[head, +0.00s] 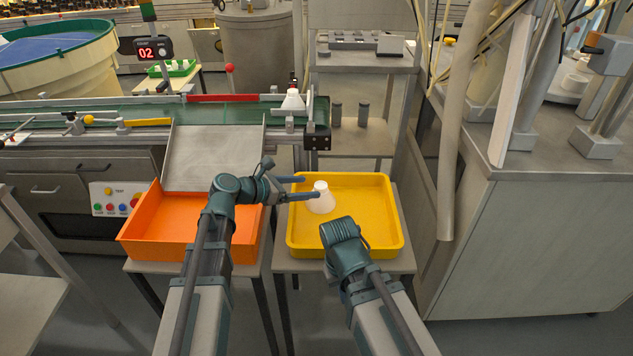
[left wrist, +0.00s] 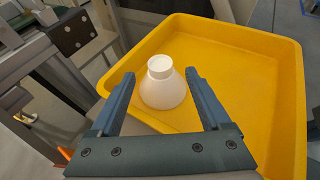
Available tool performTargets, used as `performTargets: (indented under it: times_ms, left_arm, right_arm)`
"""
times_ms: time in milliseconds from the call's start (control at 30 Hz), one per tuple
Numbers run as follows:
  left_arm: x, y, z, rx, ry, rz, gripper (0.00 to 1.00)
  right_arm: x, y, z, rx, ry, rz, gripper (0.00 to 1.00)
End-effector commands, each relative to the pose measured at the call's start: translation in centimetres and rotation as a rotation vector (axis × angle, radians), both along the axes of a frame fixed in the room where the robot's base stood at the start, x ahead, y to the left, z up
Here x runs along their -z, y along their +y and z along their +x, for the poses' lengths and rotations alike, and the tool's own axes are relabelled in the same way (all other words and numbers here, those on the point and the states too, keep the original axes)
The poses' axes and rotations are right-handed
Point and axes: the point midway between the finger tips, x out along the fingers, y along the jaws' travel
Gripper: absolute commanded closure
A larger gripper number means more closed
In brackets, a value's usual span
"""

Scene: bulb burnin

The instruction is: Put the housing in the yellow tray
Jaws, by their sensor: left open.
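A white cone-shaped housing (head: 322,202) is inside the yellow tray (head: 392,213), toward its left side, and appears to stand upright on the floor with its narrow neck up. The left wrist view shows the housing (left wrist: 163,88) and the tray's yellow wall (left wrist: 240,37). My left gripper (head: 310,187) reaches over the tray's left rim. Its jaws (left wrist: 160,76) are open, one finger on each side of the housing, with gaps visible between. My right arm ends over the tray's front edge; its fingers do not show.
An orange tray (head: 150,226) stands left of the yellow one, below a grey metal chute (head: 214,158). Another white cone-shaped piece (head: 293,100) sits at the right end of the green conveyor (head: 225,110). A grey cabinet (head: 535,240) stands at right. The yellow tray's right half is empty.

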Motion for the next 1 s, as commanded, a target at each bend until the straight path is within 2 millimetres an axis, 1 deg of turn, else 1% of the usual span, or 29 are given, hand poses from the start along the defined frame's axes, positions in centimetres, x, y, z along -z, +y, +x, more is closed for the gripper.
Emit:
performTargets:
  times_ms: [33, 200, 400, 600, 1000]
  left_arm:
    - [-0.9, 1.0, -0.8, -0.004, 0.001, 0.000, 0.19]
    - [-2.1, 3.6, -2.4, -0.004, 0.000, -0.001, 0.19]
    - [-2.8, 5.4, -3.6, 0.000, 0.000, 0.000, 0.19]
    - [-3.0, 6.0, -4.0, 0.000, -0.001, -0.001, 0.19]
    - [-2.9, 6.0, -4.0, 0.001, 0.000, -0.001, 0.19]
  right_arm:
    - [-0.9, 0.0, 0.0, 0.000, 0.000, 0.001, 1.00]
    - [-2.0, 0.1, 0.0, 0.001, 0.001, 0.003, 1.00]
    - [-2.8, 0.1, 0.0, 0.002, 0.001, 0.005, 1.00]
    - [-2.9, 0.1, 0.0, 0.002, 0.002, 0.006, 1.00]
    - [-2.9, 0.1, 0.0, 0.001, 0.002, 0.006, 1.00]
